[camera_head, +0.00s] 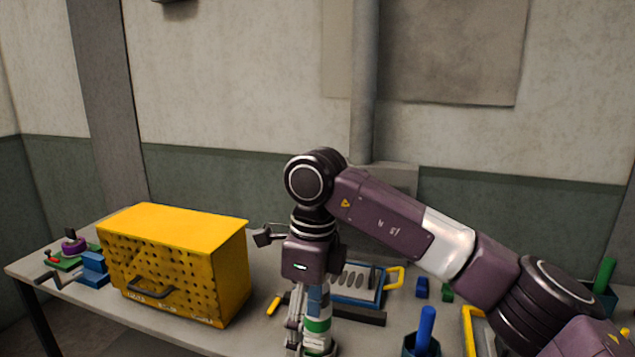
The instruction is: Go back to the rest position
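My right arm reaches in from the right across the table. Its gripper (297,334) points down at the bottom centre, near the table's front. A thing with blue, green and white bands (318,326) shows right beside the grey fingers. I cannot tell whether the fingers hold it or only stand in front of it. The fingertips lie close to the bottom edge of the picture. My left gripper is not in view.
A yellow perforated box (175,225) with a dark handle stands left on the table (105,318). Behind my gripper lies a blue tray with slots (345,297) and a yellow handle (394,278). Small blue (422,288) and green blocks lie to its right. A cup holds a blue rod (426,326).

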